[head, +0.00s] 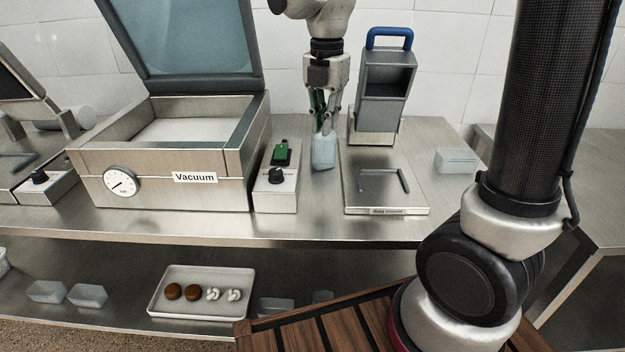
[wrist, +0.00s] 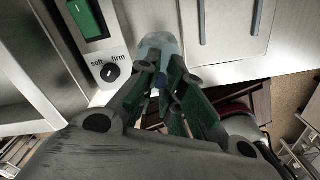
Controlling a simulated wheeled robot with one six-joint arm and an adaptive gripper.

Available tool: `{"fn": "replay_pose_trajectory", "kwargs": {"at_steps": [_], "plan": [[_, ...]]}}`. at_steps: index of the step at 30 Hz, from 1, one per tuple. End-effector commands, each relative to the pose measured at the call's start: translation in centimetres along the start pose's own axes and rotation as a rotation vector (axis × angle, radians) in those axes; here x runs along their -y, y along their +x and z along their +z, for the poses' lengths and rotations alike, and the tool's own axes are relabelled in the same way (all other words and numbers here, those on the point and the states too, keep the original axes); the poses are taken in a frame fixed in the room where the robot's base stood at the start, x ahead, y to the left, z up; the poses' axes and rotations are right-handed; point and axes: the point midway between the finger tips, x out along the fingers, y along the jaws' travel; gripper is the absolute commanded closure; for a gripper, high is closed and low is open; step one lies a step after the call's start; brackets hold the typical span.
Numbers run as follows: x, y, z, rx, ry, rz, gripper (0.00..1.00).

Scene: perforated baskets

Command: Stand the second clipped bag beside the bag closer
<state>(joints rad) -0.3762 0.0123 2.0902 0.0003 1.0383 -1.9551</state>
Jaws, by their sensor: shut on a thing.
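A pale blue, translucent bag (head: 323,153) is upright between the fingertips of my gripper (head: 323,128), which is shut on its top. It is in the gap between the control box and the bag closer (head: 387,211), left of the closer and apart from its plate. Its base is at or just above the steel counter; I cannot tell which. In the wrist view the bag (wrist: 160,45) shows beyond my gripper (wrist: 165,78). The bag closer has a grey upright body with a blue handle. The bag's clip is hidden by the fingers.
Left of the bag stand the control box (head: 277,189) with green switch and knob, and the open vacuum machine (head: 160,170). A pale block (head: 456,160) lies at the counter's right. A tray (head: 203,312) and several pale blocks (head: 87,295) are on the lower shelf.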

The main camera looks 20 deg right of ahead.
Motion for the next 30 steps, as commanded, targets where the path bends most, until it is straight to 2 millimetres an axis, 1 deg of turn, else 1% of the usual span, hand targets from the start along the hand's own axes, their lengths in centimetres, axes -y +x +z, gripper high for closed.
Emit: {"fn": "replay_pose_trajectory", "kwargs": {"at_steps": [3, 5, 9, 12, 17, 21, 24, 30], "plan": [[-0.2, 0.2, 0.1, 0.000, -0.077, 0.000, 1.00], [-0.2, 0.9, 0.1, -0.001, -0.096, -0.003, 1.00], [-0.1, 3.7, 0.1, -0.002, -0.107, -0.005, 1.00], [-0.1, 5.3, 0.1, -0.001, -0.106, -0.003, 1.00], [-0.1, 7.0, 0.1, -0.002, -0.105, -0.003, 1.00], [-0.1, 9.2, 0.1, -0.002, -0.105, -0.004, 1.00], [-0.2, 9.9, 0.1, -0.001, -0.104, -0.002, 1.00], [-0.2, 10.0, 0.1, 0.000, -0.104, 0.000, 1.00]]}}
